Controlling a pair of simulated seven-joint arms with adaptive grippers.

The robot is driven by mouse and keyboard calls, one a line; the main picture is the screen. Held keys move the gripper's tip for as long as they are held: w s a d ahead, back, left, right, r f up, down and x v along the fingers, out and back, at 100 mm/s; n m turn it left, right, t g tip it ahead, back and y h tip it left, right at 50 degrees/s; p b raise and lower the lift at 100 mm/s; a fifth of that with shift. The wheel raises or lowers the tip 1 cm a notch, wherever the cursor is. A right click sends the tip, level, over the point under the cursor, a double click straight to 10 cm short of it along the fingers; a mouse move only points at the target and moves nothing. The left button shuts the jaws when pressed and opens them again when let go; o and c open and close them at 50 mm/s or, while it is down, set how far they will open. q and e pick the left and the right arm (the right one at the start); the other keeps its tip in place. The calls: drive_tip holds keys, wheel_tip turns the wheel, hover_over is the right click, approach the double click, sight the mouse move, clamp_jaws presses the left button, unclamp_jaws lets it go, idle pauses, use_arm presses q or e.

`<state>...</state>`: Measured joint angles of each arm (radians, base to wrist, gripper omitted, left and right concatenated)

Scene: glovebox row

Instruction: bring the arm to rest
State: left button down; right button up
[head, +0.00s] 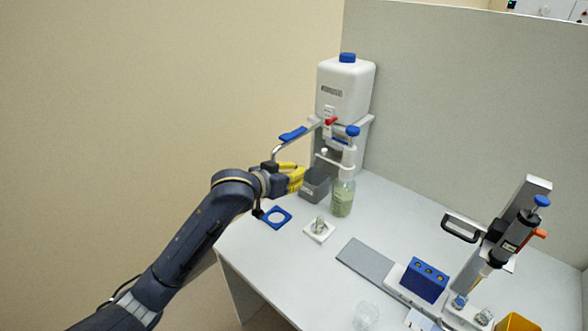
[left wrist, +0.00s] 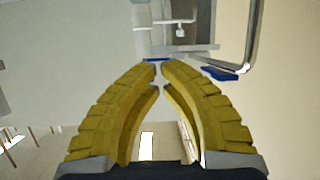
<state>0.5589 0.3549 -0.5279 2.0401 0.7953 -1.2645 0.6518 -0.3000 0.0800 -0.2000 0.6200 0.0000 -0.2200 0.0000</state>
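My left arm reaches in from the lower left in the head view. Its yellow-fingered left gripper (head: 294,178) is in front of the white dispenser, beside the grey cup and below the blue-ended lever. In the left wrist view the two yellow fingers (left wrist: 160,68) come together at their tips, with nothing visible held between them. Whether the gripper touches the cup is unclear in the head view. My right gripper is in neither view.
A blue ring holder (head: 275,217) lies on the table (head: 290,260). A pipette stand is at right. The beige wall side is open.

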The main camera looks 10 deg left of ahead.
use_arm(q)
drive_tip(key=shift+w+a+r, duration=0.25)
drive_tip(key=shift+r, duration=0.25)
